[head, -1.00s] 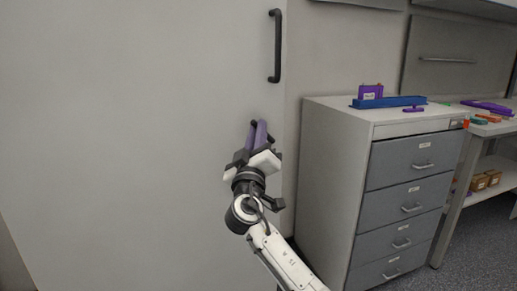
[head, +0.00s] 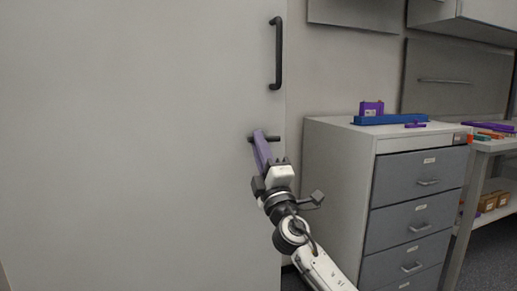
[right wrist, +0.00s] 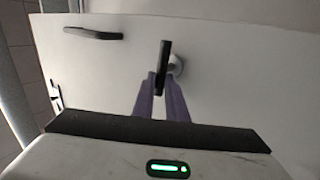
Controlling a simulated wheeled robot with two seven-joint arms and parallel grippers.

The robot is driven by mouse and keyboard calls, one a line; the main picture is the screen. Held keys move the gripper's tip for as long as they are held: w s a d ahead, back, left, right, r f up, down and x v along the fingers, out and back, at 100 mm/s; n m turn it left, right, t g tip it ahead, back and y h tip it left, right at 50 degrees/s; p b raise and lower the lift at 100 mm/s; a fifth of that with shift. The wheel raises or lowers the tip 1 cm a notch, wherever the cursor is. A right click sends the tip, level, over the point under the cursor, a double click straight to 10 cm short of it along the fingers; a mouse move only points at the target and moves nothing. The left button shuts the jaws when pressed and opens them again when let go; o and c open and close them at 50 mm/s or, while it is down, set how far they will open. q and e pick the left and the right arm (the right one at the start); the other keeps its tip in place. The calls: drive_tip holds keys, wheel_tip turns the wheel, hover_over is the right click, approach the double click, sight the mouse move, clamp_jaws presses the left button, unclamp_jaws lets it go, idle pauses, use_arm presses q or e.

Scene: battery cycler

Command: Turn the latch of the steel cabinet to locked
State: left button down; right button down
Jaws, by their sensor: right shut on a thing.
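The steel cabinet (head: 130,150) fills the left of the head view with its plain pale door. Its latch (head: 275,138) is a short dark bar near the door's right edge, below the long handle, and lies about level. My right gripper (head: 258,134) has purple fingers and is shut on the latch, which sticks out on both sides of them. In the right wrist view the latch (right wrist: 164,58) stands between the finger tips (right wrist: 160,85), beside a round pale base (right wrist: 176,65). My left gripper is not in view.
A long black door handle (head: 277,55) is above the latch; it also shows in the right wrist view (right wrist: 93,32). A grey drawer unit (head: 340,190) stands close on the right, with a blue tray (head: 390,119) on top. A bench (head: 490,146) is farther right.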

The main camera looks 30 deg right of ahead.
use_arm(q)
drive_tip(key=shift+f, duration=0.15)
use_arm(e)
drive_tip(key=shift+f+n+y, duration=0.1)
drive_tip(key=shift+n+y, duration=0.3)
drive_tip(key=shift+n, duration=0.1)
drive_tip(key=c, duration=1.8)
unclamp_jaws()
drive_tip(key=shift+d, duration=0.1)
use_arm(q)
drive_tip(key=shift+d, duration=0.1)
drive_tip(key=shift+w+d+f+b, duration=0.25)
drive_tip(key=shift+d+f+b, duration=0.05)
drive_tip(key=shift+b, duration=0.4)
use_arm(e)
drive_tip(key=v, duration=1)
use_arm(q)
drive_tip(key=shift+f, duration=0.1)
use_arm(e)
drive_tip(key=shift+s+f, duration=0.1)
